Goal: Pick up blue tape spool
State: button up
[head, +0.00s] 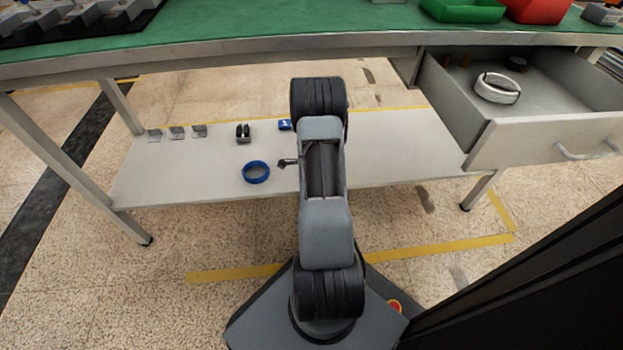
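The blue tape spool (256,172) is a blue ring lying flat on the grey lower shelf under the bench, left of my arm. My arm reaches forward over the shelf and hides what is behind it. A small dark piece, likely part of my gripper (287,162), sticks out to the left from behind the arm, a short way right of the spool and apart from it. Its fingers are too small and hidden to tell open from shut.
On the lower shelf (190,180) stand small grey brackets (176,132), a black item (243,133) and a small blue item (285,125). An open drawer (555,138) at right holds a silver-white roll (497,88). The green-topped bench (260,24) overhangs the shelf. The shelf's left front is clear.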

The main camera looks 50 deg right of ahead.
jog(key=o, duration=1)
notch_tip(320, 180, up, 14)
jog(key=p, duration=0.6)
